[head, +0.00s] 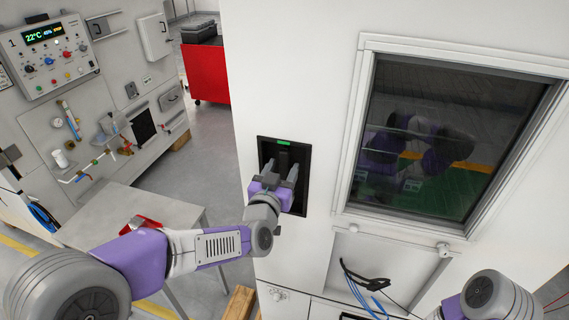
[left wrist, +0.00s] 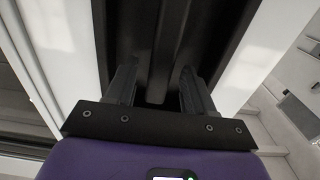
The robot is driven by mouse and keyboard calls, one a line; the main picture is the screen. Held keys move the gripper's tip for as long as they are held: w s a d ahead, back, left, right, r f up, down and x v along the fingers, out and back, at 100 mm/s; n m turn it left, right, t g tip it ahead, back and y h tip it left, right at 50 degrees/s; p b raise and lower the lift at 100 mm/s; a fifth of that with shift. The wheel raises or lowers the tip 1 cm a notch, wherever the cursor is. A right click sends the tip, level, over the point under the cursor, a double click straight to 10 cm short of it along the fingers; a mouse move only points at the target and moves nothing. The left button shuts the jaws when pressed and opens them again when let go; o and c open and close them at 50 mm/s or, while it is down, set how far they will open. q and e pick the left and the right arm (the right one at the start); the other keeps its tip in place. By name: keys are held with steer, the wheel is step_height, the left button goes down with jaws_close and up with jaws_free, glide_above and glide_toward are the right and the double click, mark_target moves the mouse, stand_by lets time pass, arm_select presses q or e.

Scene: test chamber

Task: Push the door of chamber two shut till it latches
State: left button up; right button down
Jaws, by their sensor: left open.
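A large white panel with a dark window (head: 455,135) fills the right of the head view; I take it for the chamber door (head: 300,60). A black recessed handle plate (head: 262,150) with a green strip (head: 284,143) at its top is set into its left part. My left gripper (head: 281,172) is at this plate, fingers apart. In the left wrist view the open fingers (left wrist: 158,72) stand on either side of a dark upright bar (left wrist: 158,35); contact is unclear. I cannot tell whether the door is ajar or latched. My right gripper is out of view.
A grey table (head: 175,213) with a red item (head: 138,223) stands at lower left. A control box (head: 47,55) and fittings line the left wall. A red cabinet (head: 205,72) stands behind. Blue and black cables (head: 362,285) hang below the window. Open floor lies left of the panel.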

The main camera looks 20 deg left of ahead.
arm_select(q)
steer(key=shift+w, duration=1.05)
jaws_close()
